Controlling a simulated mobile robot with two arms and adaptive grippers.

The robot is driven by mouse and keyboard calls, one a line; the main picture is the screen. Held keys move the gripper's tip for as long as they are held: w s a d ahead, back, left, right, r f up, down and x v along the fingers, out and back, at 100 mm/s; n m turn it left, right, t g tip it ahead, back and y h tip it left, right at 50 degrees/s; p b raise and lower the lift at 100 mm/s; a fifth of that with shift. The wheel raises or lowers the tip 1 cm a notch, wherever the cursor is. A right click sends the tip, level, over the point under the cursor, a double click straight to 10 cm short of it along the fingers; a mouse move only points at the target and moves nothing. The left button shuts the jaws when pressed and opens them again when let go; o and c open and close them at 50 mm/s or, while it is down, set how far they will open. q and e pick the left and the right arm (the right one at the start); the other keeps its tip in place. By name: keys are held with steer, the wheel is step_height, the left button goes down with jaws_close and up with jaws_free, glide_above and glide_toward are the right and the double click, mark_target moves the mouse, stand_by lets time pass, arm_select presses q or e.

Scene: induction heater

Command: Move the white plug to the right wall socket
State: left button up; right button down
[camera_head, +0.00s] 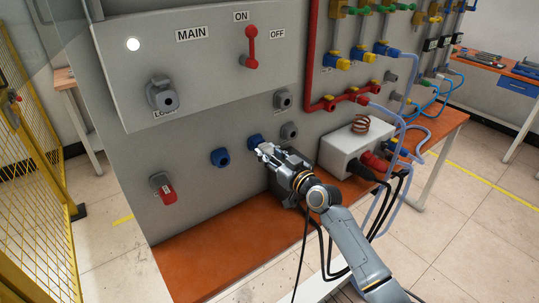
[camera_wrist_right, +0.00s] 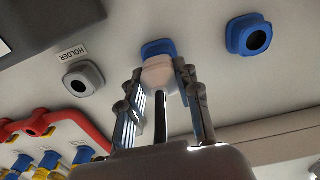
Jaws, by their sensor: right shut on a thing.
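The white plug (camera_wrist_right: 158,74) is between the fingers of my right gripper (camera_wrist_right: 160,82), which is shut on it. In the wrist view its far end is against or just in front of a blue wall socket (camera_wrist_right: 157,48); I cannot tell how far in it sits. In the head view this is the right blue socket (camera_head: 255,140), with my right gripper (camera_head: 263,151) right at it and the plug mostly hidden. The left blue socket (camera_head: 220,157) is empty, its dark hole also showing in the wrist view (camera_wrist_right: 248,35). My left gripper is not in view.
Grey holders (camera_head: 289,131) are on the panel close to the gripper. A red plug (camera_head: 166,192) hangs lower left. A white box with a copper coil (camera_head: 360,124) stands right on the orange-brown bench (camera_head: 215,262), with hoses and black cables near my right arm.

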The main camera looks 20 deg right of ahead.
steer(key=shift+w+a, duration=0.1)
steer(key=shift+w, duration=0.25)
steer(key=c, duration=0.9)
jaws_free()
steer(key=shift+o, duration=0.2)
